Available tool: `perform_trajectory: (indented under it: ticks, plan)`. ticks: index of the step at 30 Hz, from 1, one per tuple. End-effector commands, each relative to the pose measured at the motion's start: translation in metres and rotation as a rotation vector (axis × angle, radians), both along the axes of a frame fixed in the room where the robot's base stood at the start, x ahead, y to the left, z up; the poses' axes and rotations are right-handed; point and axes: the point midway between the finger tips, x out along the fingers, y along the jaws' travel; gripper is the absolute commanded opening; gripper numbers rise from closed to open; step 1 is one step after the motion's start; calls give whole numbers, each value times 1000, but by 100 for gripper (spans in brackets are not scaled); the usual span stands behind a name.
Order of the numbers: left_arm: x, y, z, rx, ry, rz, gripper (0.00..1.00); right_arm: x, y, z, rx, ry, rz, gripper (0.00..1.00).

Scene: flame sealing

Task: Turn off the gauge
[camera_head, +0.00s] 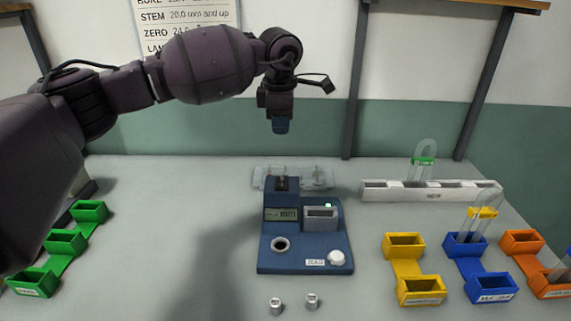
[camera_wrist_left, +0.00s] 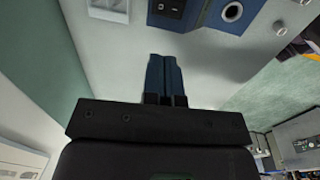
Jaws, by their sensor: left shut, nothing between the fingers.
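The blue gauge (camera_head: 300,262) stands in the middle of the table. It has a small display (camera_head: 281,214), a grey slot block (camera_head: 320,218), a round hole at the left and a white round knob (camera_head: 337,258) at the front right. A small green light (camera_head: 328,205) is lit on it. My left gripper (camera_head: 280,126) hangs above and behind the gauge, pointing down, apart from it. Its blue fingers (camera_wrist_left: 165,75) are together and empty in the left wrist view, where part of the gauge (camera_wrist_left: 205,12) shows at the top. My right gripper is not in view.
Green bins (camera_head: 67,240) stand at the left; yellow (camera_head: 405,268), blue (camera_head: 480,268) and orange (camera_head: 522,242) bins stand at the right. A white rack (camera_head: 430,190) holds a green-banded glass tube. Two small metal caps (camera_head: 276,307) lie in front. A clear tray (camera_head: 318,178) lies behind the gauge.

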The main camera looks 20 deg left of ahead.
Motion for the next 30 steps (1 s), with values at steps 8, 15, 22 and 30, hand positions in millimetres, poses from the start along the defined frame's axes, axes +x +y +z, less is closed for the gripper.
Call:
perform_trajectory:
  ticks: [8,15,22,30]
  plan:
    - [0,0,1,0,-1,0,0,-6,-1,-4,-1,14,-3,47]
    - [1,0,-11,1,1,0,0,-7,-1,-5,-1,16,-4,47]
    - [5,2,-47,1,3,2,0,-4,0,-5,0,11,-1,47]
    - [10,3,-95,0,4,1,0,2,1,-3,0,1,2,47]
